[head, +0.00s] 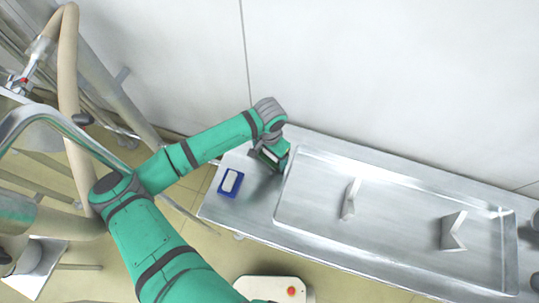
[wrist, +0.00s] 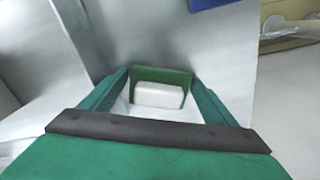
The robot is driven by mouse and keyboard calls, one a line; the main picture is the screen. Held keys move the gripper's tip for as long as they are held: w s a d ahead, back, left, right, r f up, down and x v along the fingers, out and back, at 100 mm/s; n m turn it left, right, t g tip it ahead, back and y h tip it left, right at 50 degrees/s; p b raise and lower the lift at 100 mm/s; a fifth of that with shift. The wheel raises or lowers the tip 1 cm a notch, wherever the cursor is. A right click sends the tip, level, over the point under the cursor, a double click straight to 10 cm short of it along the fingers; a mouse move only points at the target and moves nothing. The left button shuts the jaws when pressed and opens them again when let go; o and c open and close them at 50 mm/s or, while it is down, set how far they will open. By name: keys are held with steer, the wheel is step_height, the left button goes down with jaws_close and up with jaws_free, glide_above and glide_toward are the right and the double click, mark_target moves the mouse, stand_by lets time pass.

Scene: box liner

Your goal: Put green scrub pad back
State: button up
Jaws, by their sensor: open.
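The green scrub pad (wrist: 160,94) shows in the wrist view as a green rectangle with a white block on it. It lies between the two green fingers of my gripper (wrist: 159,78). The fingers are apart, one on each side of the pad, and I cannot tell whether they touch it. In the head view my gripper (head: 271,160) is low over the left end of the metal table (head: 250,207), just left of the raised tray rim. There the wrist and gripper largely hide the pad.
A blue pad with a white block (head: 230,182) lies on the table left of my gripper. Right of it is a wide metal tray (head: 400,225) holding two upright angled metal pieces (head: 349,199) (head: 453,231). A pale wall (head: 370,80) stands close behind the table.

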mark_target(270, 155)
step_height(270, 155, up, 12)
steer(key=w+d+r+t+h, duration=0.2)
steer(key=d+r+h, duration=0.15)
steer(key=d, duration=0.75)
steer(key=w+d+r+t+h, duration=0.1)
steer(key=d+r+h, duration=0.3)
steer(key=d, duration=0.8)
steer(key=w+d+r+n+t+h, duration=0.2)
steer(key=d+r+n+t+h, duration=0.2)
steer(key=d+r+t+h, duration=0.3)
steer(key=s+a+f+n+t+y, duration=0.6)
steer(key=s+a+f+n+y, duration=0.4)
steer(key=s+a+f+y, duration=0.45)
steer(key=s+a+m, duration=0.5)
steer(key=s+a, duration=0.9)
steer(key=s, duration=0.5)
steer(key=shift+s+a+f+m+g, duration=0.3)
steer(key=shift+a+f+m, duration=0.05)
steer(key=shift+a+m, duration=0.05)
